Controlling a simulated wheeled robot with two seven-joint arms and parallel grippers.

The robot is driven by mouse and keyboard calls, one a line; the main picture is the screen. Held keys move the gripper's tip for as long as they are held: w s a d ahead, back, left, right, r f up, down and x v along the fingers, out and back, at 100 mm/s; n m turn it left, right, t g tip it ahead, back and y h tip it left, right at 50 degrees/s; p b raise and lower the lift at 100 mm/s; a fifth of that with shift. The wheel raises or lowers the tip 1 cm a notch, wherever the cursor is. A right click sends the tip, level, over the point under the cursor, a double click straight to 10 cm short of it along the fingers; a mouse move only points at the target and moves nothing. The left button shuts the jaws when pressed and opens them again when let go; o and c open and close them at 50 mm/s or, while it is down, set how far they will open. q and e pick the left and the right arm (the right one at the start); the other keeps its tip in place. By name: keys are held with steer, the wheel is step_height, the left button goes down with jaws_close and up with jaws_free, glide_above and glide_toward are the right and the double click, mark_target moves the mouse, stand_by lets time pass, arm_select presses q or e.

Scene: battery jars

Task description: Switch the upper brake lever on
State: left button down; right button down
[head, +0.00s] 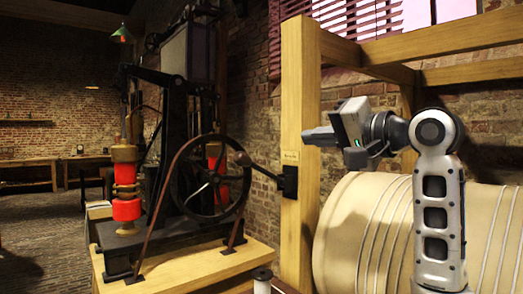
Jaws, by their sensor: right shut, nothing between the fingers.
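A dark lever on a black bracket (289,182) sticks out to the left from a wooden post. The lever's rod (265,170) slants up and left to a round knob (243,159), in front of the wheel's right rim. A small label sits on the post just above the bracket. I cannot tell from its slant whether it is on or off. I see no second lever. My right gripper (312,137) is shut and empty, in front of the post, pointing left, above and to the right of the knob and apart from it.
A machine with a large black wheel (170,180) and red coils (127,210) stands on a wooden base (185,268) at left. A large cream drum (345,235) lies behind my right arm. Wooden beams (445,41) run overhead.

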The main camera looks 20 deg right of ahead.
steer(key=shift+w, duration=0.1)
steer(key=p, duration=0.3)
glide_above(263, 170)
steer(key=s+d, duration=0.2)
arm_select(q)
steer(key=shift+a+r, duration=0.3)
steer(key=shift+r, duration=0.4)
arm_select(e)
steer(key=shift+s+a+f, duration=0.3)
steer(key=shift+a+f, duration=0.4)
steer(key=shift+a, duration=0.15)
steer(key=shift+s+a+f, duration=0.25)
steer(key=shift+a+f, duration=0.4)
steer(key=shift+a, duration=0.2)
arm_select(q)
steer(key=shift+d, duration=0.1)
arm_select(e)
steer(key=shift+a+f, duration=0.1)
steer(key=shift+f, duration=0.05)
